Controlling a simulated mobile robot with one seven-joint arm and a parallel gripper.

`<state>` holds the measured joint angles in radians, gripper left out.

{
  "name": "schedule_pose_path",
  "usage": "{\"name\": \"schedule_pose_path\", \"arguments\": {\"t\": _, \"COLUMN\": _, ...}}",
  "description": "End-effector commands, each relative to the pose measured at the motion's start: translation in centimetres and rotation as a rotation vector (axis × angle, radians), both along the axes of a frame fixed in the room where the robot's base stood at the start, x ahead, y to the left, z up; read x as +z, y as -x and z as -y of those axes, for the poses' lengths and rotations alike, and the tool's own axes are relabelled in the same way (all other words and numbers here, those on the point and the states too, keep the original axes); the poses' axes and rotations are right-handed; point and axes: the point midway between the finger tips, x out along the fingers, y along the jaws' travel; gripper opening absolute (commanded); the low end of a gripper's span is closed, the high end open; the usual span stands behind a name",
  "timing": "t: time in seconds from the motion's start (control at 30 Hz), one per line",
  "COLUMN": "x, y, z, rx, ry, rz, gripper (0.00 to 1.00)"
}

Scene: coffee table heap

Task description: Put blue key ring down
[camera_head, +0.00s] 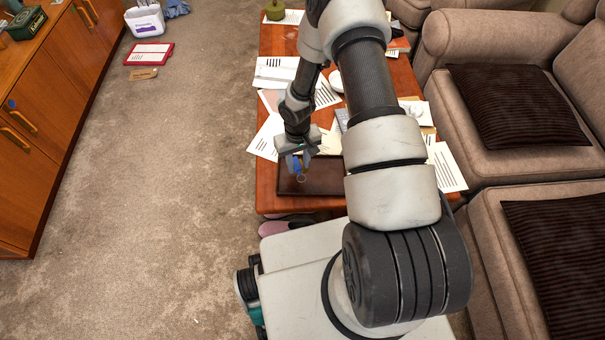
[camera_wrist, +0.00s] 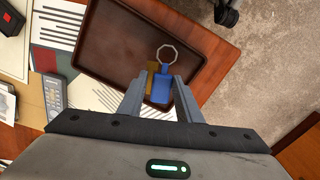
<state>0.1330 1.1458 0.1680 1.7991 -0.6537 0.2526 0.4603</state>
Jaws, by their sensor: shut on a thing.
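The blue key ring (camera_head: 296,163) has a blue tag and a metal ring; in the wrist view its tag (camera_wrist: 162,88) sits between the fingers and its ring points away from me. My gripper (camera_head: 295,156) is shut on the tag, over the near part of the coffee table. The fingertips (camera_wrist: 160,79) show in the wrist view, with the brown tray (camera_wrist: 108,48) behind them. The tray (camera_head: 322,183) lies by the table's near edge. Any gap between key ring and tray is hard to judge.
A tan piece (camera_wrist: 152,70) shows beside the blue tag; I cannot tell what it is. Papers (camera_head: 267,139) and a grey remote (camera_wrist: 53,95) crowd the wooden table (camera_head: 270,200). A sofa (camera_head: 470,120) stands on the right. The carpet (camera_head: 180,180) on the left is open.

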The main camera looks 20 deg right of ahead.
Motion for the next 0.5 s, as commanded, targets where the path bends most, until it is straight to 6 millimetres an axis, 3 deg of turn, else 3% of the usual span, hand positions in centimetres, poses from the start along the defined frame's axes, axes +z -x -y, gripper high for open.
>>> {"name": "schedule_pose_path", "arguments": {"t": 0.03, "x": -1.1, "y": 0.0, "z": 0.0, "rx": 0.001, "ry": 0.0, "rz": 0.0, "gripper": 0.09}}
{"name": "schedule_pose_path", "arguments": {"t": 0.27, "x": -2.9, "y": 0.0, "z": 0.0, "rx": 0.0, "ry": 0.0, "rz": 0.0, "gripper": 0.09}}
{"name": "schedule_pose_path", "arguments": {"t": 0.5, "x": -5.9, "y": 0.0, "z": -0.1, "rx": 0.001, "ry": -0.001, "rz": 0.0, "gripper": 0.09}}
